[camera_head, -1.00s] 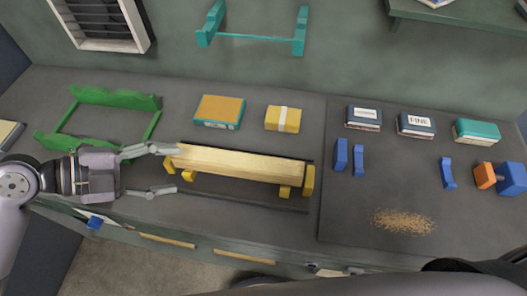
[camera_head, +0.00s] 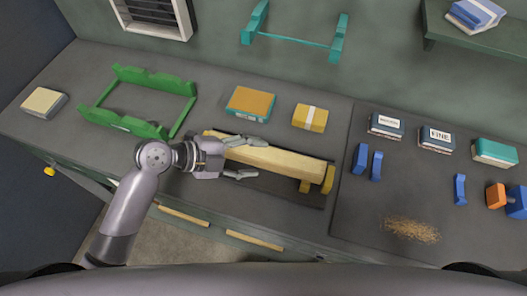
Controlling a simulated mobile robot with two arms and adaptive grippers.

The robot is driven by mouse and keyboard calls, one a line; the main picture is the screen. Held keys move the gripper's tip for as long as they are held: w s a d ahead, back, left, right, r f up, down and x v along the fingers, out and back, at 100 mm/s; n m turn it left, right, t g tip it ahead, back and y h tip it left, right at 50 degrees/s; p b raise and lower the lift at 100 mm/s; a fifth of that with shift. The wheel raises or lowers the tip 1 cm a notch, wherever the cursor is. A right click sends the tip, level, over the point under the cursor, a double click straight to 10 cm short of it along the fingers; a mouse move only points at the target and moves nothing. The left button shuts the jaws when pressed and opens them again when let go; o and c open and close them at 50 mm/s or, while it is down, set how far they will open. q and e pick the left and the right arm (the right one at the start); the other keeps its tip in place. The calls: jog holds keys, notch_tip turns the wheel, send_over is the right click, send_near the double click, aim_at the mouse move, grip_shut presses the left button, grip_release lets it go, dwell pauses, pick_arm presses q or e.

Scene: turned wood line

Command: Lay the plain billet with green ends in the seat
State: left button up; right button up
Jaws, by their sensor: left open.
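A pale plain billet (camera_head: 285,163) lies lengthwise on a low yellow stand (camera_head: 328,180) at the middle of the bench. I see no green on the part of it that shows, and its left end is partly hidden. My left gripper (camera_head: 254,158) is open at the billet's left part, one finger along its far side and one on its near side; I cannot tell whether they touch it. A green cradle (camera_head: 137,126) stands to the left, and a teal cradle (camera_head: 290,37) is at the back. Which one is the seat is not marked. My right gripper is not in view.
An orange-topped box (camera_head: 251,101) and a yellow box (camera_head: 310,117) stand behind the billet. Blue blocks (camera_head: 360,158), several boxes and a sawdust pile (camera_head: 412,230) are on the dark mat at right. A cream block (camera_head: 44,102) lies far left.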

aim_at(252, 157)
pick_arm(q)
jog(key=shift+p+x, duration=0.35)
jog(key=shift+x, duration=1.25)
jog(key=c, duration=1.1)
jog(key=shift+c, duration=0.5)
